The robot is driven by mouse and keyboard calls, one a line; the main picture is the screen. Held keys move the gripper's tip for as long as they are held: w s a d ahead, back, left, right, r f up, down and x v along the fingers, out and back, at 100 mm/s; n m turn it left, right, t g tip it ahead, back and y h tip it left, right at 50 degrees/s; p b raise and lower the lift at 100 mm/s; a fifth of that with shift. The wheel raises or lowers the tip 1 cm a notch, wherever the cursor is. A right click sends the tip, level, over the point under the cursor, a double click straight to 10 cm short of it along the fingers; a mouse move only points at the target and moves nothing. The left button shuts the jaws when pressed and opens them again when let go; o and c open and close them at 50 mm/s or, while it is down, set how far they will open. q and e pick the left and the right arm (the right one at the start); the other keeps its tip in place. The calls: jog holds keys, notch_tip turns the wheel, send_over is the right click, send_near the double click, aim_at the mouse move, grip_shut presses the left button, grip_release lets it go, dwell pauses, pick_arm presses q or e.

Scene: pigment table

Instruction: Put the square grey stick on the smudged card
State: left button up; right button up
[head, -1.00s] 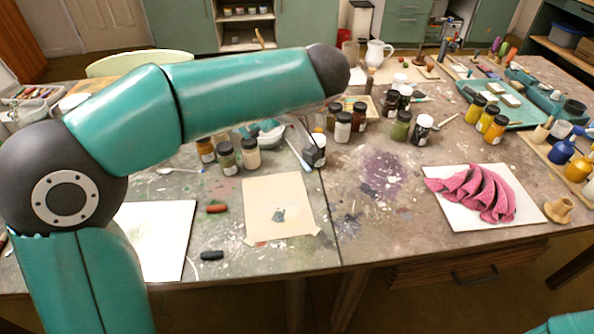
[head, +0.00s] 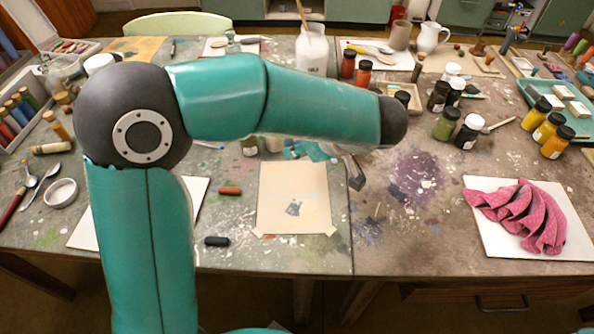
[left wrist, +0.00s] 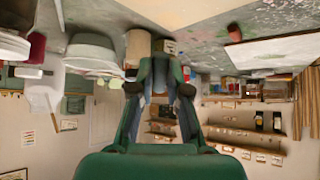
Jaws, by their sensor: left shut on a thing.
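The smudged card (head: 275,186) is a tan sheet taped flat on the table, with a small blue-grey smudge near its lower middle. The fingers hide most of that thing in the head view. No square grey stick shows clearly on the tabletop. My right gripper is not in view.
A red-brown stick (head: 229,191) and a black stick (head: 217,241) lie left of the card. Several jars stand behind, including a dark-lidded one (head: 446,124). A pink folded cloth (head: 520,215) lies on a white board (head: 497,244) at right. Stained tabletop between is free.

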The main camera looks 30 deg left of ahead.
pick_arm(q)
jog(key=shift+f, duration=3.3)
jog(key=shift+b, duration=0.35)
jog(key=shift+f, duration=0.2)
jog(key=o, duration=0.7)
jog(key=shift+r, duration=0.1)
jog(key=shift+r, duration=0.1)
jog(key=shift+r, duration=0.15)
jog(key=shift+d+r, duration=0.2)
jog(key=shift+d, duration=0.1)
jog(key=p+v, duration=0.1)
jog(key=v, duration=1)
